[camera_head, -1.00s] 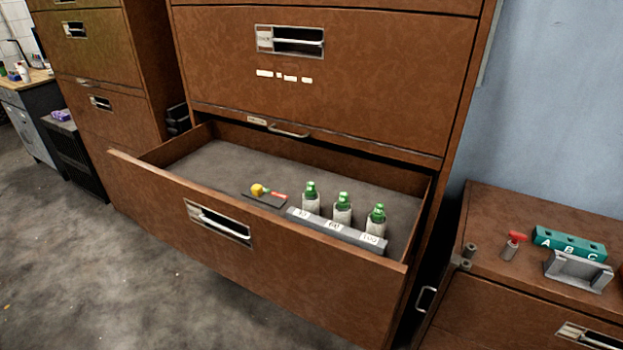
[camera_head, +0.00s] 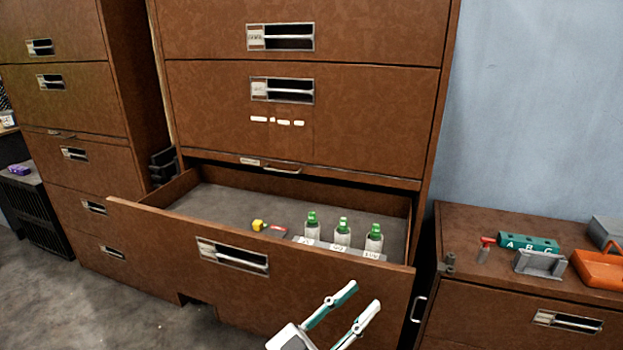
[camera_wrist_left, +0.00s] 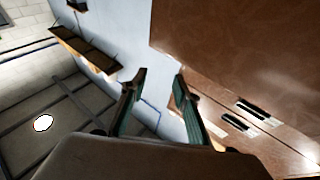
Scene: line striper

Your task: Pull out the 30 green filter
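Three clear bottles with green caps stand in a row in the open drawer (camera_head: 190,228), behind a grey strip of small white labels. They are the left bottle (camera_head: 312,227), the middle bottle (camera_head: 342,233) and the right bottle (camera_head: 374,239). The labels are too small to read surely, so I cannot confirm which bottle is the 30. My left gripper (camera_head: 362,297) is open and empty, in front of the drawer front and below the bottles in the picture. Its two separated fingers also show in the left wrist view (camera_wrist_left: 160,80). My right gripper is out of view.
A yellow piece (camera_head: 258,225) lies on a dark plate left of the bottles. The drawer front and side walls rise around them.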

